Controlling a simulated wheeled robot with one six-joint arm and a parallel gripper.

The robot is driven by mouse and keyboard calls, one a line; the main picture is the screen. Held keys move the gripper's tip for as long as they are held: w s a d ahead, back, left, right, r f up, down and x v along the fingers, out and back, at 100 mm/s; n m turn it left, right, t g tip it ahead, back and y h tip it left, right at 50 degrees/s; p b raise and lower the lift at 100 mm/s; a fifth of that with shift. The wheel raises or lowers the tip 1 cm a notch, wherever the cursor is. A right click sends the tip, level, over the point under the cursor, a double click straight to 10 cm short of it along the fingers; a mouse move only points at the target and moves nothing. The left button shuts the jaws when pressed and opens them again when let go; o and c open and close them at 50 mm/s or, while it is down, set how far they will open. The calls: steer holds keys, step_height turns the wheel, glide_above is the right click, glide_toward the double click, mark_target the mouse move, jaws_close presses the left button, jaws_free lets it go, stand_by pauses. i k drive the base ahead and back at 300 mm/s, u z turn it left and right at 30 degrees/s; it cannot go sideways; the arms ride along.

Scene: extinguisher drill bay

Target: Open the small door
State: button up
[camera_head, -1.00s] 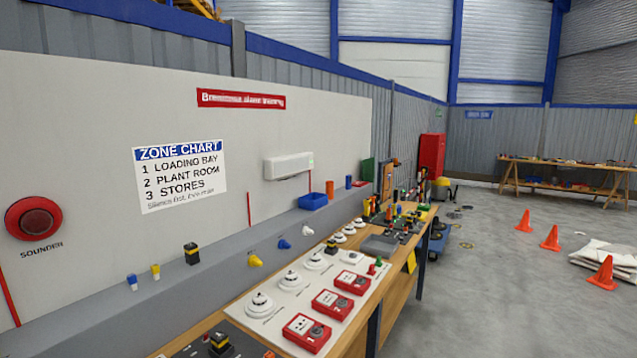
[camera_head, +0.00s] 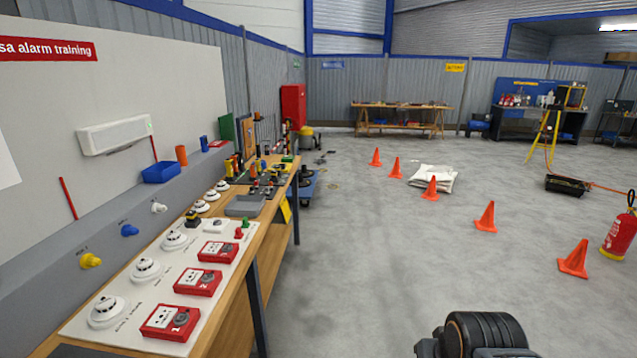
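No small door can be made out for certain. A tall red cabinet (camera_head: 293,107) stands against the far end of the grey wall, beyond the bench; at this distance I cannot tell whether it has a door or whether one is open. A dark rounded part of my arm shows at the bottom edge, right of centre. My gripper is not in view.
A wooden bench (camera_head: 262,243) with red call points (camera_head: 198,282) and white detectors (camera_head: 146,270) runs along the left. Orange cones (camera_head: 485,217), a folded white sheet (camera_head: 433,178), a red extinguisher (camera_head: 620,232) and a yellow tripod (camera_head: 545,135) stand on the right.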

mark_target(248, 129)
steer(key=z, duration=0.05)
steer(key=i, duration=3.55)
steer(key=u, duration=0.25)
steer(key=i, duration=2.2)
steer(key=u, duration=2.6)
